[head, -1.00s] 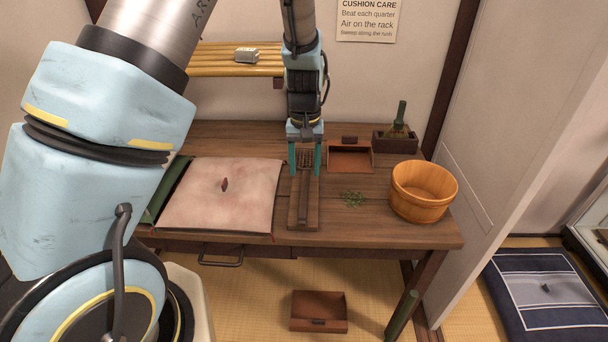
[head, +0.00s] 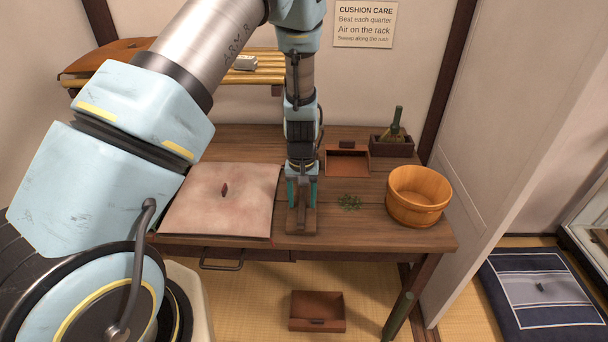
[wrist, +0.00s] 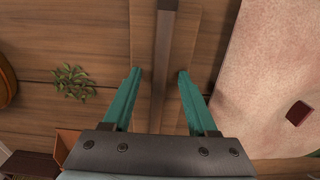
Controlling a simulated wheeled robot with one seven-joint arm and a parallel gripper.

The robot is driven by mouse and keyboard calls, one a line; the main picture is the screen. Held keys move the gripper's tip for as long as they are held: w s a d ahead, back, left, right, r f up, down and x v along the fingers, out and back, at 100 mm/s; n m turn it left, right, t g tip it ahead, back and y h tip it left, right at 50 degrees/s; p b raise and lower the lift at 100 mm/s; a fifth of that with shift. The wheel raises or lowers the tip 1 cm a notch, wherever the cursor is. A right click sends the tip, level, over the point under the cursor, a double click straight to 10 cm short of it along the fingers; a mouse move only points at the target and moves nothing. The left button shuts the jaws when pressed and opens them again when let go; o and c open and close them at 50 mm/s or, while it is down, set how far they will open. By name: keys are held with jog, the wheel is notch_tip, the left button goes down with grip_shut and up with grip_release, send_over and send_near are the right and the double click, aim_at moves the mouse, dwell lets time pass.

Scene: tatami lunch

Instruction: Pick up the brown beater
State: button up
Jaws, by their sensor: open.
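The brown beater (head: 302,218) lies lengthwise on a long wooden stand on the table, with its handle end toward the front edge. In the head view my arm hides its far part. In the wrist view its straight dark handle (wrist: 166,45) runs between my fingers. My gripper (head: 301,203) points down over the stand. Its two teal fingers (wrist: 160,74) are open, one on each side of the handle, with a gap to it on both sides.
A pinkish cushion (head: 215,200) lies to the left, close to the stand. Green leaves (head: 350,202), a wooden tub (head: 418,197), an orange-brown dustpan (head: 347,161) and a brush box (head: 391,147) are to the right. A shelf (head: 205,85) hangs behind.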

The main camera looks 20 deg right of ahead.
grip_shut()
dwell(0.3)
jog(key=shift+r, duration=0.1)
dwell(0.4)
